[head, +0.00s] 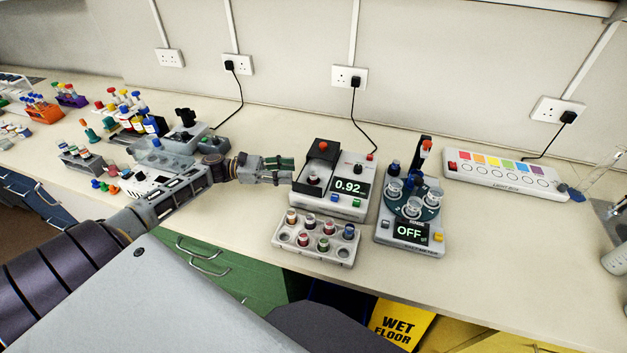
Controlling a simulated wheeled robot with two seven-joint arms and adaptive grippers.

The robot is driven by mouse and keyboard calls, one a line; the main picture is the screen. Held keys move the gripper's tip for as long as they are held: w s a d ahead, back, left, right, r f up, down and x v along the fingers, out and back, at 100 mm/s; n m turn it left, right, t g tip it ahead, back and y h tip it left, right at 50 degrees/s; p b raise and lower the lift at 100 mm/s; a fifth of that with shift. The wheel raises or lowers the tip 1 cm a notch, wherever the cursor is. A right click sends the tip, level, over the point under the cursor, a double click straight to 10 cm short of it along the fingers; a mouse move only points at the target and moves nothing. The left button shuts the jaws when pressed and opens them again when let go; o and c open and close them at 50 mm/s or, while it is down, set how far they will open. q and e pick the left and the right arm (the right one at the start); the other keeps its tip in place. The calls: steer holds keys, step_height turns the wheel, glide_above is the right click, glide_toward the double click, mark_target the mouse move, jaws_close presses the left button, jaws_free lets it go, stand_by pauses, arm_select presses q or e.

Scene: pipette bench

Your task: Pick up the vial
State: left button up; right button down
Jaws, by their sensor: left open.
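The device's dark lid (319,152) stands raised behind the vial. My left gripper (290,171) is open and empty just left of the device, its fingers pointing at the vial and apart from it as far as I can tell. Several more capped vials stand in a white rack (346,253) in front of the device. My right gripper is not in this view.
A round-topped device reading OFF (410,232) stands right of the rack, with a light box (505,171) behind it to the right. Left of my gripper are several instruments and coloured bottles (153,124). The bench (500,240) is clear at the right front.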

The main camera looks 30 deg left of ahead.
mark_target(313, 173)
arm_select(q)
steer(key=x, duration=0.3)
steer(key=shift+d, duration=0.1)
steer(key=shift+w+d, duration=0.1)
stand_by(0.3)
steer(key=shift+s+f+p+x, duration=0.1)
steer(key=shift+p+x, duration=0.25)
steer(key=shift+x, duration=0.95)
steer(key=shift+s+f+p+x, duration=0.15)
steer(key=shift+p+x, duration=0.15)
steer(key=shift+x, duration=1)
steer(key=shift+d, duration=0.1)
steer(key=c, duration=0.9)
steer(key=shift+c, duration=0.2)
steer(key=shift+r, duration=0.1)
step_height(313, 173, up, 10)
